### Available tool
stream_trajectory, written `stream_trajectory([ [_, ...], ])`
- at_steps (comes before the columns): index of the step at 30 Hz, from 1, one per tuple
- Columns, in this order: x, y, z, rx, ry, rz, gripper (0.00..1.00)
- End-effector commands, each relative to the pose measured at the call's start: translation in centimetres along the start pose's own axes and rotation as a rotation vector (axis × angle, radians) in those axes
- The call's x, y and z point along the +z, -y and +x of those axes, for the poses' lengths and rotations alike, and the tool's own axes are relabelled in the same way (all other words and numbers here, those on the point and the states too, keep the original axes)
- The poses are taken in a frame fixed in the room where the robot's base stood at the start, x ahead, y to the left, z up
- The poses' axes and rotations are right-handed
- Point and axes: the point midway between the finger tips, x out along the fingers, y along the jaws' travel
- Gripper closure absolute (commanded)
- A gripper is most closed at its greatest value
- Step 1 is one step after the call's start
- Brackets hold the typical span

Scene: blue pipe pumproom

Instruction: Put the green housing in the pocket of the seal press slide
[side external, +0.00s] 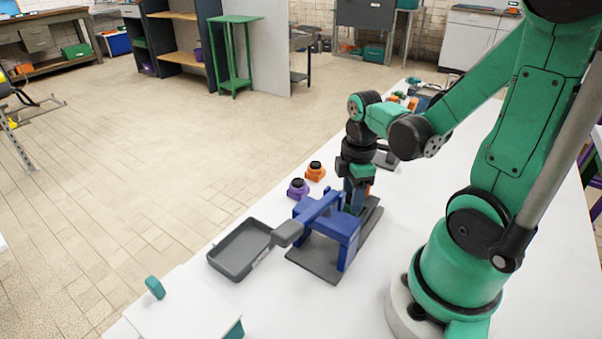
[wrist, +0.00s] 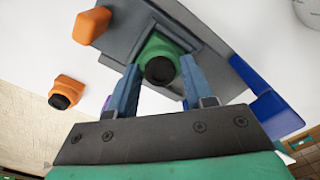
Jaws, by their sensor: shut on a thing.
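The green housing (wrist: 152,45) with a black round top sits between my fingers in the wrist view. My gripper (wrist: 160,72) is shut on it, one blue-grey finger on each side. In the side view my gripper (side external: 354,202) points down just behind the blue seal press (side external: 348,236), over the far part of its grey base (side external: 315,262). The press frame hides the housing there. In the wrist view the housing is over grey slide and base surfaces (wrist: 120,48). I cannot tell whether it is seated in the pocket, which is hidden beneath it.
An orange housing (side external: 315,171) and a purple housing (side external: 298,189) stand left of the press. The press lever's grey handle (side external: 287,233) reaches toward an empty grey tray (side external: 240,250). More parts lie at the table's far end.

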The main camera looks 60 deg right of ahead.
Motion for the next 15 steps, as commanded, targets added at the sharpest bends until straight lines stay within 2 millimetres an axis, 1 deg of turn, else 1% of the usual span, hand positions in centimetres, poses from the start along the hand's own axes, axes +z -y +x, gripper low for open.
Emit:
stream_trajectory([
  [7,-0.01,-0.03,0.27,0.0,0.0,0.0,1.0],
  [8,-0.01,-0.04,0.31,0.0,0.0,0.0,0.51],
  [9,-0.01,-0.03,0.28,0.0,0.0,0.0,0.4],
  [11,-0.01,-0.02,0.27,0.0,0.0,0.0,0.22],
  [15,-0.01,-0.02,0.27,0.0,0.0,0.0,0.22],
])
